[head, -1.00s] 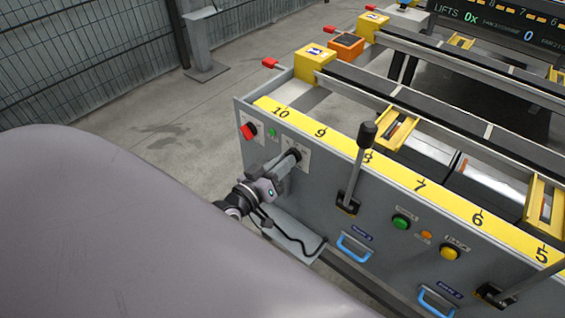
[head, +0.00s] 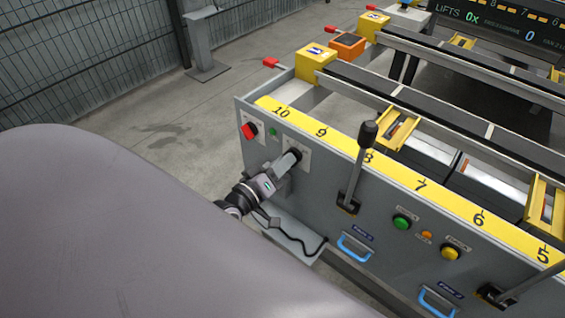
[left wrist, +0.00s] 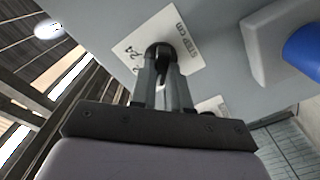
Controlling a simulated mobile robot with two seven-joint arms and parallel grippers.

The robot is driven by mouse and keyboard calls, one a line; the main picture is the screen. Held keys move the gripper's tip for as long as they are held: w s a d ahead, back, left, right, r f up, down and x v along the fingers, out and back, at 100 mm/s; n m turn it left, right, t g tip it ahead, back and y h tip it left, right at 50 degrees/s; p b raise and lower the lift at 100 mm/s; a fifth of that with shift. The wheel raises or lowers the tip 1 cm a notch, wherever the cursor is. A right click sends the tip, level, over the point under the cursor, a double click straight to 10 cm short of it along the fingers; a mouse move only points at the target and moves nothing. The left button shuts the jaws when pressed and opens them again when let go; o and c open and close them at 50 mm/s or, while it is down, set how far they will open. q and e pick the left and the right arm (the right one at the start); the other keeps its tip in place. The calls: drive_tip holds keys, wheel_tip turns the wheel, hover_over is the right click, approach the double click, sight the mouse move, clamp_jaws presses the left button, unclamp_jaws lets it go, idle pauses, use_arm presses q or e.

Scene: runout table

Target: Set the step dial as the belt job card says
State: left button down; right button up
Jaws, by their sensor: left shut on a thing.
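The step dial (left wrist: 160,50) is a dark round knob on a white plate marked "STEP cm" (left wrist: 188,42), with "24" readable at the plate's edge. My left gripper (left wrist: 163,68) is shut on the dial, its two fingers on either side of it and hiding much of it. In the head view my left gripper (head: 289,160) reaches the grey front panel (head: 320,185) below the yellow scale's 10 and 9. The dial's pointer and exact setting cannot be read. I cannot make out the belt job card. My right gripper is not in view.
A red button (head: 249,130) and a small green one (head: 272,131) sit above left of the dial. A black lever (head: 357,165) stands to the right. A grey shelf (head: 285,238) with a black cable lies below. Open floor lies left.

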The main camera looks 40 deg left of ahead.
use_arm(q)
drive_tip(key=c, duration=1.1)
unclamp_jaws()
drive_tip(key=shift+s, duration=0.15)
drive_tip(key=s, duration=0.7)
drive_tip(key=shift+a, duration=0.3)
drive_tip(key=shift+w, duration=0.1)
drive_tip(key=s+d+m+g+h+p, duration=0.1)
drive_tip(key=s+d+m+g+p, duration=0.6)
drive_tip(key=s+d+m+p, duration=0.2)
drive_tip(key=shift+s+d+f+m+g, duration=0.3)
drive_tip(key=shift+s+d+m, duration=0.5)
drive_tip(key=shift+s, duration=0.05)
